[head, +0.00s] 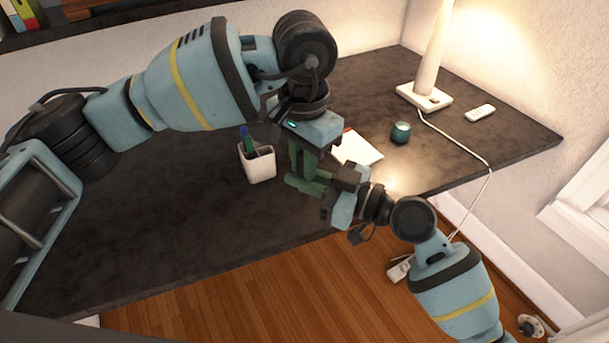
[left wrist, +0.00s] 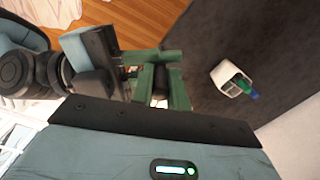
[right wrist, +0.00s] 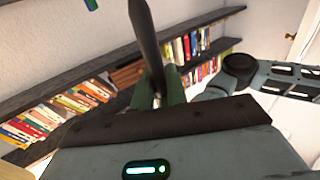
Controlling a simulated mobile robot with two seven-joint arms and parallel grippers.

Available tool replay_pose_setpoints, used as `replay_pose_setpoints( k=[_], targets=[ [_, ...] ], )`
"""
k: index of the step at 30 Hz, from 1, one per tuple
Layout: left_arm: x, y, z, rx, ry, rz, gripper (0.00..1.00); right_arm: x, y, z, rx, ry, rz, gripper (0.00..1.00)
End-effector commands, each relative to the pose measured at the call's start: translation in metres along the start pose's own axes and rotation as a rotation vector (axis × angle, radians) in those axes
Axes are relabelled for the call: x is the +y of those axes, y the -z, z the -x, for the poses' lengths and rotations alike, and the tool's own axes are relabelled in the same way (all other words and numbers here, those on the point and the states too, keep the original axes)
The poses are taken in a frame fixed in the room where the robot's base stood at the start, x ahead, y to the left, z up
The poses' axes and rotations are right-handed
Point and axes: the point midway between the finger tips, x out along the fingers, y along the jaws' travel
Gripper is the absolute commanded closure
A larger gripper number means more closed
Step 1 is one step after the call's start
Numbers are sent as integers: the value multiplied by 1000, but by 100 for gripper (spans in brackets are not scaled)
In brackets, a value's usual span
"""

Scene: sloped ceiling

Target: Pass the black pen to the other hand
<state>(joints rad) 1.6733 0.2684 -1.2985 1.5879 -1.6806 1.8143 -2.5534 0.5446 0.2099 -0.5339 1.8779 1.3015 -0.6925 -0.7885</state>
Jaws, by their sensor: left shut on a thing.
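My left gripper (head: 304,172) points down over the desk's front edge. In the left wrist view its green fingers (left wrist: 161,88) are shut on the black pen (left wrist: 160,84), a dark piece between them. My right gripper (head: 308,186) comes in from the right, its fingers crossing close by the left ones. In the right wrist view the black pen (right wrist: 147,42) rises long and dark between the right fingers (right wrist: 158,92). I cannot tell whether those fingers press on it. In the head view the pen is hidden among the fingers.
A white pen cup (head: 257,165) with a blue and a green pen stands left of the grippers. A paper pad (head: 361,150), a teal round object (head: 400,132), a lamp (head: 425,95) and a white remote (head: 480,113) are to the right. The desk's left part is clear.

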Motion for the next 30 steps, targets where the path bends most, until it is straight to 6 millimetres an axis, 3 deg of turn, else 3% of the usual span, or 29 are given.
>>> replay_pose_setpoints(
  k=[1,2,7,15,19,30],
  targets=[
    [0,0,0,-1,0,0,100,0,0,0,1,-1,0,100],
    [0,0,0,-1,0,0,81,0,0,0,1,-1,0,100],
    [0,0,0,-1,0,0,59,0,0,0,1,-1,0,100],
    [0,0,1,0,0,0,59,0,0,0,1,0,0,100],
    [0,0,11,2,1,1,59,0,0,0,1,0,0,100],
    [0,0,80,3,3,0,59,0,0,0,1,0,0,100]
  ],
)
